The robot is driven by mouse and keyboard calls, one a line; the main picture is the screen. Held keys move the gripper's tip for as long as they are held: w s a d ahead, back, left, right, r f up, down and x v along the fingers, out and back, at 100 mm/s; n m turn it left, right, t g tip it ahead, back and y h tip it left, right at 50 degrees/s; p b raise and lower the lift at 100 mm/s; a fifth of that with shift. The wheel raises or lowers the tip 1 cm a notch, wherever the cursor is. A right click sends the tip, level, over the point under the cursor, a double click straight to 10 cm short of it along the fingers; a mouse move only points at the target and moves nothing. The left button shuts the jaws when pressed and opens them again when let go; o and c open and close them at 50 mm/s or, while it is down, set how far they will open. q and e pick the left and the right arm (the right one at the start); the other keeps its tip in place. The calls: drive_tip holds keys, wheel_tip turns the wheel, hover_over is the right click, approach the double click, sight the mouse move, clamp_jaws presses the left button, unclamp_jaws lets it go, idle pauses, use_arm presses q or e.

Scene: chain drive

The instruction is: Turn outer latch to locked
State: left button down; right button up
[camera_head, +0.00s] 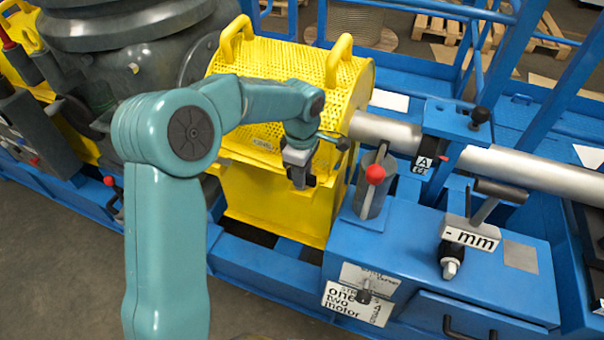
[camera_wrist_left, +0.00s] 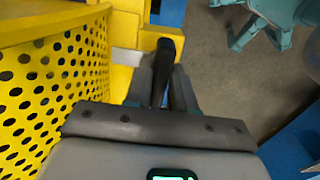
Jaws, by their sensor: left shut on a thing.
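The yellow perforated guard (camera_head: 275,60) stands in the middle of the head view, and its perforated side (camera_wrist_left: 50,95) fills the left of the left wrist view. My left gripper (camera_head: 300,178) is at the guard's front, near its right edge. In the left wrist view its two fingers (camera_wrist_left: 165,85) are shut on a black latch handle (camera_wrist_left: 170,47) beside a yellow bracket (camera_wrist_left: 150,38). The gripper hides most of the handle in the head view, so I cannot tell its exact angle. My right gripper is in neither view.
A steel shaft (camera_head: 540,175) runs right from the guard. A dark green machine (camera_head: 150,60) stands behind my arm. Grey floor (camera_head: 50,260) is clear at front left.

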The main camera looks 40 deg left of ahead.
use_arm(q)
drive_tip(key=shift+a+r+n, duration=0.1)
drive_tip(key=shift+n, duration=0.3)
drive_tip(key=c, duration=1)
unclamp_jaws()
drive_tip(key=shift+c, duration=0.2)
wheel_tip(320, 180, up, 16)
drive_tip(key=p, duration=0.2)
drive_tip(key=shift+r, duration=0.15)
drive_tip(key=shift+s, duration=0.15)
